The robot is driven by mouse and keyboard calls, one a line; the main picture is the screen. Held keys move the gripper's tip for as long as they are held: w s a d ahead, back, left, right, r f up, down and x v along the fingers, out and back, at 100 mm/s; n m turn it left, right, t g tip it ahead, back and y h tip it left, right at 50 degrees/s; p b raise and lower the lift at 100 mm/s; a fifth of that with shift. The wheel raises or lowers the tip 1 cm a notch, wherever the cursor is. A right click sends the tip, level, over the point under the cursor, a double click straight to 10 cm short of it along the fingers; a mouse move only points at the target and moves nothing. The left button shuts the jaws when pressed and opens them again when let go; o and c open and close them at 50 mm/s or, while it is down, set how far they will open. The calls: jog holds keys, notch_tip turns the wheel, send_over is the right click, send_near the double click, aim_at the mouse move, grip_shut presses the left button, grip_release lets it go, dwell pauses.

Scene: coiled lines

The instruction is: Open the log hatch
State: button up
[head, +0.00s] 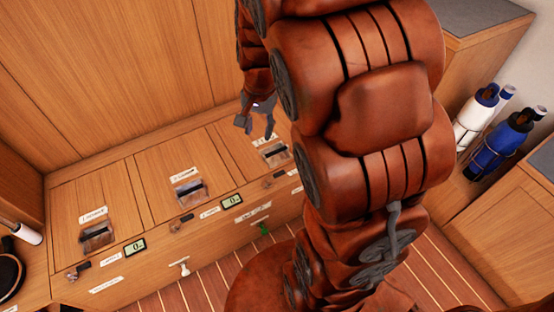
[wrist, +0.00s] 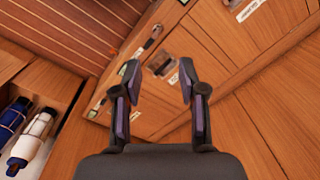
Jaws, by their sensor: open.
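Three wooden hatches lie in a row on a bench top, each with a recessed dark handle and a small white label: the left hatch (head: 76,218), the middle hatch (head: 172,163) and the right hatch (head: 243,140). The label print is too small to tell which one is the log hatch. My gripper (head: 256,128) is open and empty above the right hatch, apart from its handle (head: 274,152). In the wrist view my gripper (wrist: 158,75) has its fingers spread, and the right hatch's handle (wrist: 160,62) shows beyond and between them. My arm hides part of the bench's right end.
The bench front carries small displays (head: 135,247), latches, a white knob (head: 183,268) and a green knob (head: 263,229). A wooden wall stands behind the bench. Striped floor (head: 450,265) lies in front.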

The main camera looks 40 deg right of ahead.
jog(key=w+d+f+m+b, duration=0.2)
jog(key=w+d+f+b, duration=0.1)
jog(key=f, duration=0.3)
jog(key=w+d+f+m+b, duration=0.2)
jog(key=w+d+f+b, duration=0.15)
jog(key=f, duration=0.35)
jog(key=m+t+b, duration=0.2)
jog(key=m+b, duration=0.2)
jog(key=b, duration=0.3)
send_near(277, 151)
jog(key=shift+h, duration=0.4)
jog(key=shift+a+b+x, duration=0.15)
jog(key=shift+b+x, duration=0.35)
jog(key=shift+x, duration=1.65)
jog(key=shift+a+b+x, duration=0.2)
jog(key=shift+b+x, duration=0.3)
jog(key=shift+x, duration=1.6)
jog(key=shift+w, duration=0.15)
grip_shut()
